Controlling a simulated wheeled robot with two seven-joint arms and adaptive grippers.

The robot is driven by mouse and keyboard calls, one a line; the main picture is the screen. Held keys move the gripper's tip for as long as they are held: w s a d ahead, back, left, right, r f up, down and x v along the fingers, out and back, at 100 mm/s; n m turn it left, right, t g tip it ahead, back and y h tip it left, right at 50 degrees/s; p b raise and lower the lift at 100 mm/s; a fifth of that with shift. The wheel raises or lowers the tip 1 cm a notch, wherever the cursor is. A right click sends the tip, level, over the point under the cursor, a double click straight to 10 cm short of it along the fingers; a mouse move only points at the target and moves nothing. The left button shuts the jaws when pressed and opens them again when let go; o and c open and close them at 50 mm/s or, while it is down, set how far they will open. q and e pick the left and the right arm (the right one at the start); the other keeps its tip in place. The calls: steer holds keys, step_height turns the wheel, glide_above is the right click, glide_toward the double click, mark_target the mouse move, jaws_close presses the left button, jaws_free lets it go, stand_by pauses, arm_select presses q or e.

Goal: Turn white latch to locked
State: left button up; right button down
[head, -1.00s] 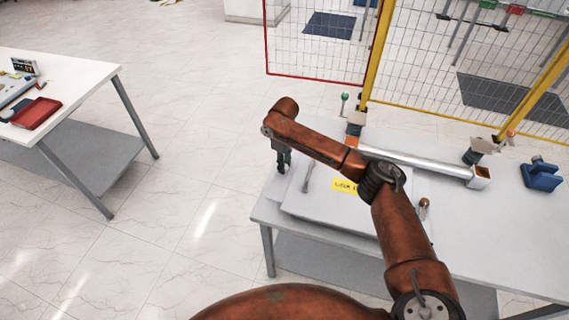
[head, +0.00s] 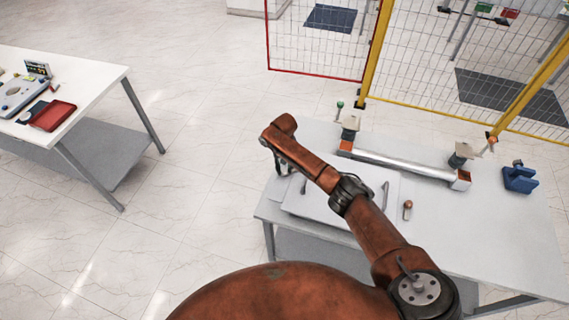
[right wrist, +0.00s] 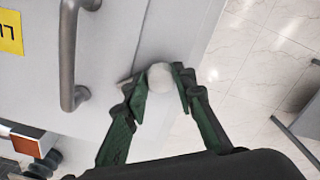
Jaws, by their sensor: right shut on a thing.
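The white latch (right wrist: 160,78) is a round, pale knob at the edge of a grey-white panel in the right wrist view. The fingers of my right gripper (right wrist: 161,90) are shut on it, one on each side. In the head view my right gripper (head: 282,165) is mostly hidden under the arm, at the left edge of the panel (head: 320,207) on the table. The latch cannot be made out there. My left gripper is in neither view.
A metal handle (right wrist: 68,55) and a yellow label (right wrist: 9,32) are on the panel. A silver bar assembly (head: 405,165) and blue block (head: 519,178) are on the same table (head: 480,235). Another table (head: 90,85) stands left. A yellow-framed fence is behind.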

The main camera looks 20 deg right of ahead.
mark_target(284, 170)
steer(key=m+p, duration=0.2)
steer(key=m, duration=0.1)
steer(key=shift+a+r+m+p, duration=0.1)
steer(key=shift+r+m+p, duration=0.05)
steer(key=shift+m+p, duration=0.25)
steer(key=m+p, duration=0.1)
steer(key=m, duration=0.3)
steer(key=shift+p, duration=0.35)
steer(key=c, duration=1.6)
jaws_free()
step_height(284, 170, up, 12)
steer(key=shift+f, duration=0.2)
